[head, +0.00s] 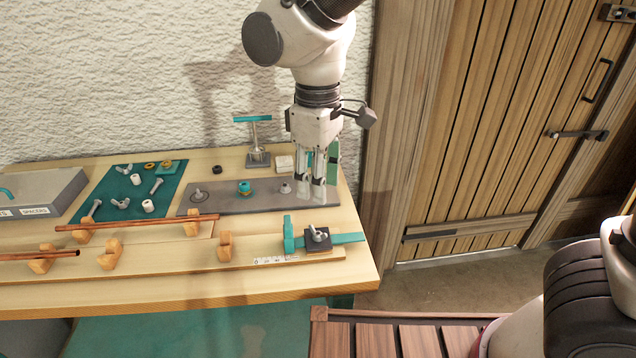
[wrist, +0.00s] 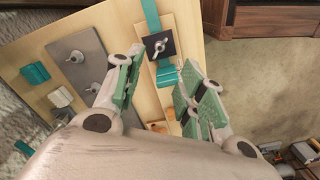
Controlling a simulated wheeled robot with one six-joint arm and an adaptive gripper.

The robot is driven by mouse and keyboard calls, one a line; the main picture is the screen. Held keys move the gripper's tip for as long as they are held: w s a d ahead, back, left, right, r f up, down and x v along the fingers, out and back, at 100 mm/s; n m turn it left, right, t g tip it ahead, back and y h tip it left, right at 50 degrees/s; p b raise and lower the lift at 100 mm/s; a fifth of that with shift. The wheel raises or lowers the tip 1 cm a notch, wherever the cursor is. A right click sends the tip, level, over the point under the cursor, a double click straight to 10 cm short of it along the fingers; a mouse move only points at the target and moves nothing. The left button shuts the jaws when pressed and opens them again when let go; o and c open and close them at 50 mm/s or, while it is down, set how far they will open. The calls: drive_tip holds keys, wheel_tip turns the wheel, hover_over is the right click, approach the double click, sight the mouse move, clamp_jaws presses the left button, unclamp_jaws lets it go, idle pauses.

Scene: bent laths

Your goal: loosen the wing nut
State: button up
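A silvery wing nut (head: 318,235) sits on a dark square block (head: 317,242) beside a teal clamp (head: 291,238), near the table's right front. In the wrist view the wing nut (wrist: 158,47) lies on the dark block between and beyond my fingertips. My gripper (head: 311,192) hangs fingers down over the right end of a grey plate (head: 235,204), behind the wing nut and apart from it. In the wrist view my gripper's green-padded fingers (wrist: 160,58) are spread wide, with nothing between them.
A teal mat (head: 130,190) holds loose hardware, including other wing nuts. A teal T-handled tool (head: 256,140) stands behind the plate. Copper rods rest on wooden holders (head: 192,223) at left. A grey box (head: 40,193) stands far left. The table ends just right of the clamp.

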sight(318, 233)
drive_tip(key=f+n, duration=0.2)
drive_tip(key=f, duration=0.1)
drive_tip(key=shift+s+d+f+n, duration=0.1)
drive_tip(key=shift+d+f+n, duration=0.15)
drive_tip(key=shift+n, duration=0.15)
drive_tip(key=n, duration=0.2)
drive_tip(key=shift+a+f+n, duration=0.25)
drive_tip(key=shift+f+n, duration=0.05)
drive_tip(key=shift+f, duration=0.4)
wheel_tip(318, 233, down, 7)
drive_tip(key=shift+r, duration=0.1)
